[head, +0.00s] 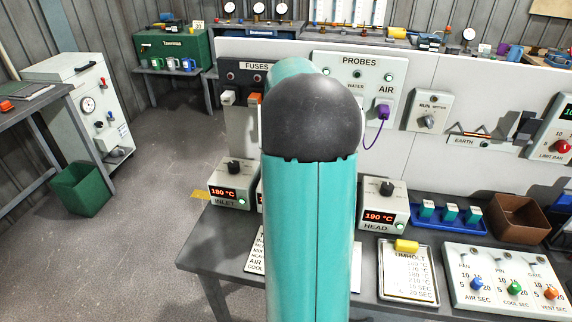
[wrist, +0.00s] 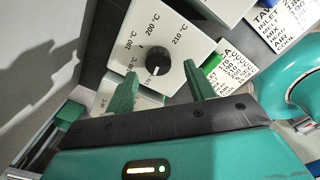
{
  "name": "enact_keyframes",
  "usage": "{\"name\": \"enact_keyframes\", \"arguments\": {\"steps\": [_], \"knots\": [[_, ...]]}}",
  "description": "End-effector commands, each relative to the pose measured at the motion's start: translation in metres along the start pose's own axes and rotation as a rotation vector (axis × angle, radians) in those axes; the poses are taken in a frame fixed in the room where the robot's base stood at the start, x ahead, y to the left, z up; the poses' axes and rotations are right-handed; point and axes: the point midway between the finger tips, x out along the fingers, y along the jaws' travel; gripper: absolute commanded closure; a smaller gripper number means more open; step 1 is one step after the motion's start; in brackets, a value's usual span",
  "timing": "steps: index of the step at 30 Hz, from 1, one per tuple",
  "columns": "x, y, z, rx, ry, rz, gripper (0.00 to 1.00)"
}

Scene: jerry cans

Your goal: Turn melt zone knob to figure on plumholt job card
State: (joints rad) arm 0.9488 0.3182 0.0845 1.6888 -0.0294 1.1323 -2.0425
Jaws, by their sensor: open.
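In the wrist view a white control box (wrist: 175,30) carries a black knob (wrist: 156,60) with a temperature scale that includes 200 °C and 210 °C. The box's name is not visible there. My gripper (wrist: 161,70) is open, its green fingers on either side of the knob in the picture; contact cannot be told. In the head view the Plumholt job card (head: 408,276) lies on the bench with a yellow clip (head: 406,246) over its heading, so "UMHOLT" shows; its figures are too small to read surely. My arm hides the box between INLET and HEAD.
The INLET box (head: 232,186) reads 180 °C and the HEAD box (head: 383,204) reads 190 °C. Another card (head: 256,252) is partly behind my arm. A blue tray (head: 474,227), a brown bin (head: 519,216) and a white panel of coloured knobs (head: 490,262) stand to the right.

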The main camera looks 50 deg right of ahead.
Motion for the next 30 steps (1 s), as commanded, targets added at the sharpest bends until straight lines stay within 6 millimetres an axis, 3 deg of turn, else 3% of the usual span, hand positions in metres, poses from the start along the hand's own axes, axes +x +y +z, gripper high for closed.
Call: {"name": "enact_keyframes", "arguments": {"steps": [9, 21, 30], "knots": [[-0.057, -0.043, -0.022, -0.001, -0.001, 0.002, 0.46], [-0.086, -0.106, -0.053, 0.000, 0.001, -0.001, 0.46], [-0.093, -0.122, -0.062, 0.000, 0.001, -0.002, 0.46]]}}
